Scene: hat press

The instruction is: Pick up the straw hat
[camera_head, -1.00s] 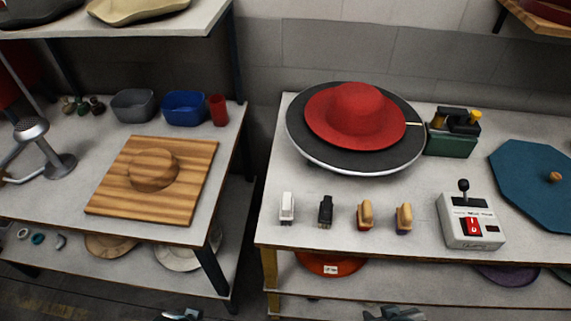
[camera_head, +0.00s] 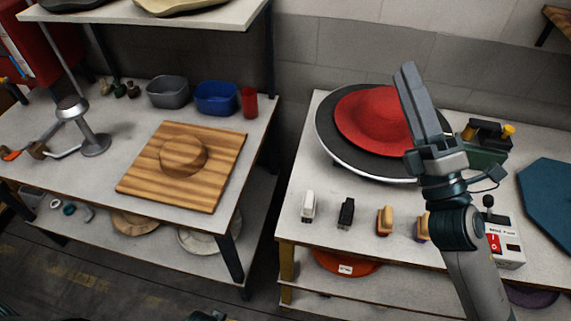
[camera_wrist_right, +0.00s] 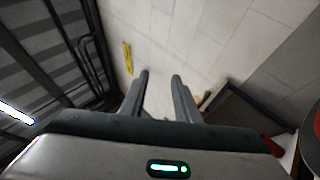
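A tan, round-brimmed hat (camera_head: 134,222) lies on the lower shelf of the left table, mostly shaded by the tabletop; it may be the straw hat, but I cannot tell its weave. A red wide-brimmed hat (camera_head: 368,118) sits on the dark round press plate (camera_head: 327,135) on the right table. My right gripper (camera_head: 406,72) is raised in front of that hat's right side, fingers up. The right wrist view shows its fingers apart and empty (camera_wrist_right: 160,76). Only a bit of my left gripper (camera_head: 205,316) shows at the bottom edge.
A striped wooden board with a round block (camera_head: 185,185) lies on the left table near bowls (camera_head: 216,97). A pale hat (camera_head: 200,238) and an orange hat (camera_head: 345,262) lie on lower shelves. A control box (camera_head: 505,240) stands on the right table. A floor gap separates the tables.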

